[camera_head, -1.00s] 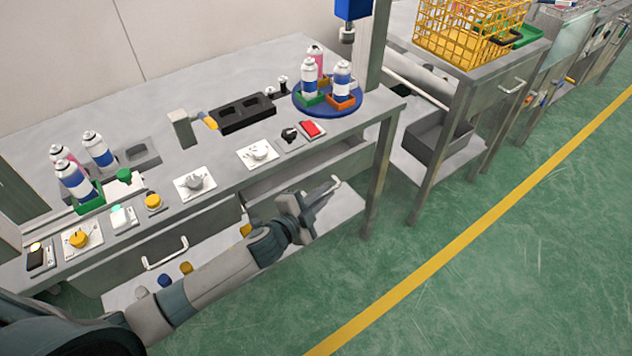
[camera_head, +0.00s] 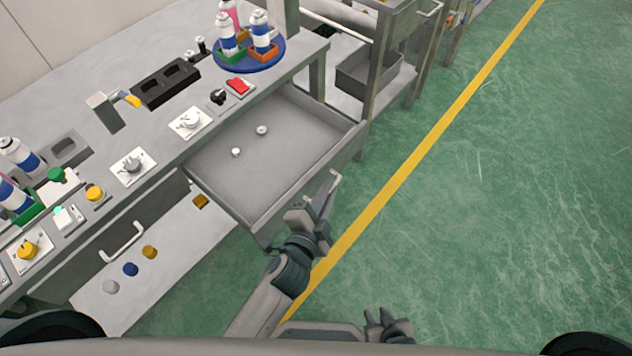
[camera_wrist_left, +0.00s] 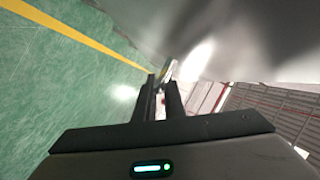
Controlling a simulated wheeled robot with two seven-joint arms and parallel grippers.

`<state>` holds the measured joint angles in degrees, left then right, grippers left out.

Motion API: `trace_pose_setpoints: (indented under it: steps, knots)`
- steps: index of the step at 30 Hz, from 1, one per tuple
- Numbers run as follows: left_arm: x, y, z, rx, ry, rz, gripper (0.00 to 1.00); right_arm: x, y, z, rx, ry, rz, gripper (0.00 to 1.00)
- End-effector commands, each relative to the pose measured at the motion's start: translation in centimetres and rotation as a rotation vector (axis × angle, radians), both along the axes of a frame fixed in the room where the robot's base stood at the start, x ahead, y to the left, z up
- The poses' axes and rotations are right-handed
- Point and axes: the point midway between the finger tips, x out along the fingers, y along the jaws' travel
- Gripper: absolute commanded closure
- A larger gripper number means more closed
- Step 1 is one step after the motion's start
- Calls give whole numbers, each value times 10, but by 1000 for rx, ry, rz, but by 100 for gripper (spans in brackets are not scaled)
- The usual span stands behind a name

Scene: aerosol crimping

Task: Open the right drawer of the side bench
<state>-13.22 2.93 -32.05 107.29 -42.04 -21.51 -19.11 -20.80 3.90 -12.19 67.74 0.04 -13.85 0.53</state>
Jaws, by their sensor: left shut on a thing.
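The right drawer (camera_head: 230,185) of the side bench is pulled well out, showing its grey inside. Two small pale round parts (camera_head: 262,130) lie in it. My left gripper (camera_head: 330,198) is at the drawer's front, shut on its bar handle (camera_head: 335,184). In the left wrist view the two fingers (camera_wrist_left: 164,90) are close together beside the grey metal drawer front (camera_wrist_left: 235,40); the grip itself is hard to see. My right gripper (camera_head: 388,322) is low at the bottom edge, apart from the bench; whether it is open is unclear.
The left drawer's handle (camera_head: 122,242) is on a closed front. The bench top (camera_head: 75,105) carries spray cans, a blue round tray (camera_head: 250,58), dials and a red button (camera_head: 240,86). Coloured caps lie on the lower shelf (camera_head: 185,245). Green floor to the right is clear.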

Motion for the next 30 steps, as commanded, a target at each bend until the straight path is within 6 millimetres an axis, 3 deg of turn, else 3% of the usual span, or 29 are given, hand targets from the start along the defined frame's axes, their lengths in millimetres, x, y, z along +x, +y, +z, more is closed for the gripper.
trace_pose_setpoints:
  steps: [11, 12, 13, 24, 30]
  knots:
    - [-2, -2, -1, -1, 1, 0, 100, 0, 0, 0, 0, 1, 0, 69]
    - [-2, -2, -1, -1, 1, 0, 86, 0, 0, 0, 0, 1, 0, 69]
    - [-2, -2, -1, -1, 1, 0, 83, 0, 0, 0, 0, 1, 0, 69]
    - [-3, -2, 0, 0, 1, -1, 83, 0, -1, 0, 0, 2, 0, 69]
    - [-16, 2, 1, 0, 2, -1, 83, -2, -1, -3, -3, 12, -1, 69]
